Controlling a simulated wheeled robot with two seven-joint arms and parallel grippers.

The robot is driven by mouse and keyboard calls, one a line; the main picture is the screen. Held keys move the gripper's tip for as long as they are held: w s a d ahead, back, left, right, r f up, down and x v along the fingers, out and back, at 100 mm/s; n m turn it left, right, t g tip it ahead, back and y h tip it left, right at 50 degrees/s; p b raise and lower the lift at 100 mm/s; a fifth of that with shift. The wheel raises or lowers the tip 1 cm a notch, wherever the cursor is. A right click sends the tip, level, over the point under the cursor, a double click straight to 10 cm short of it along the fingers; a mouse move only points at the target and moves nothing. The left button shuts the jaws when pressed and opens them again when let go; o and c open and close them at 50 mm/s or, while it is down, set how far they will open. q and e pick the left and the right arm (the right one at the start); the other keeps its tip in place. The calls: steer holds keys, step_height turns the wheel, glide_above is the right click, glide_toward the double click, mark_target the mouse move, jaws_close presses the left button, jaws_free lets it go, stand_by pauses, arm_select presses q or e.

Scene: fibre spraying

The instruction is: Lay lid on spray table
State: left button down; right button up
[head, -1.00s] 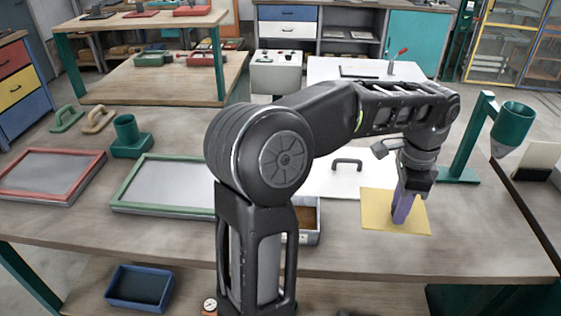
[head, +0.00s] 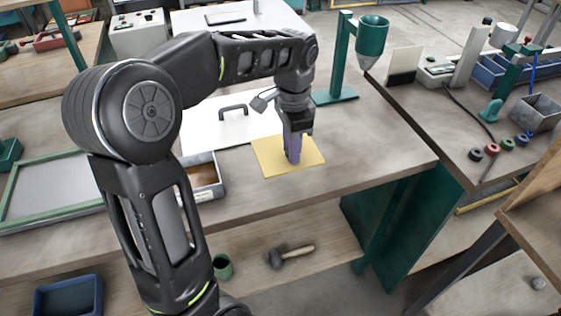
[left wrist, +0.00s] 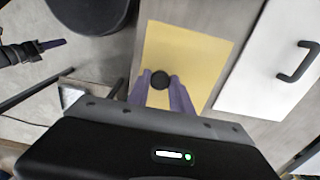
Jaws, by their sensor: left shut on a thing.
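My left gripper (head: 292,150) points down over a flat yellow square (head: 275,160) on the workbench. In the left wrist view, its purple fingers (left wrist: 162,90) are shut on a small round black knob (left wrist: 160,79). The knob stands over the yellow square (left wrist: 190,55); I cannot tell whether it is fixed to it. A white panel with a dark bow handle (head: 233,112) lies beside the square on the bench; its handle also shows in the left wrist view (left wrist: 298,62). A dark gripper with a purple finger (left wrist: 50,45), seemingly my right one, shows at the left edge there.
A green stand with a funnel cup (head: 371,36) stands behind the yellow square. A small open box (head: 203,178) and a green-framed screen (head: 60,190) are to the left. A hammer (head: 290,254) lies on the lower shelf. The bench right of the square is clear.

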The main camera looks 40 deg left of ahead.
arm_select(q)
steer(key=shift+f, duration=1.55)
steer(key=shift+f, duration=1.9)
steer(key=shift+f, duration=0.1)
steer(key=c, duration=1.1)
jaws_free()
steer(key=shift+c, duration=0.2)
step_height(320, 180, up, 12)
steer(key=shift+r, duration=0.15)
